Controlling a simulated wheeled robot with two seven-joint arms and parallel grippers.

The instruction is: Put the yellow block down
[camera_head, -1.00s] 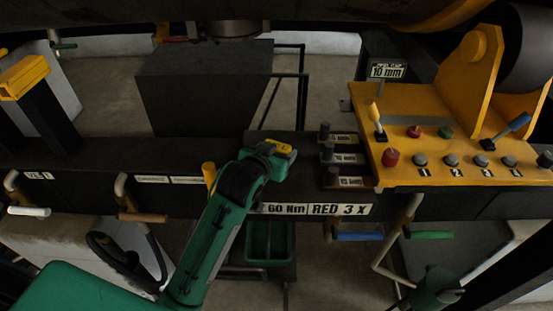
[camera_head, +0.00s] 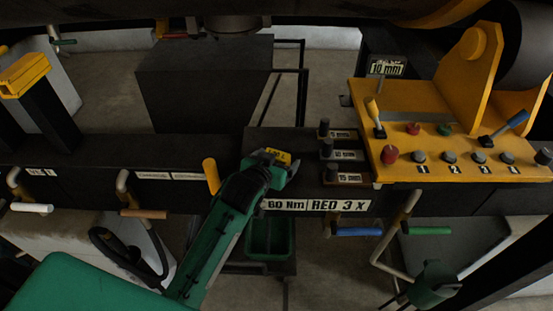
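My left arm reaches up from the lower left to the dark bench. Another yellow block-like piece (camera_head: 24,76) sits on a black post at the far left.
Black stepped blocks (camera_head: 326,148) with white labels stand just right of the gripper. A yellow control panel (camera_head: 440,155) with levers and knobs is farther right. A green bin (camera_head: 268,237) is below the bench edge.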

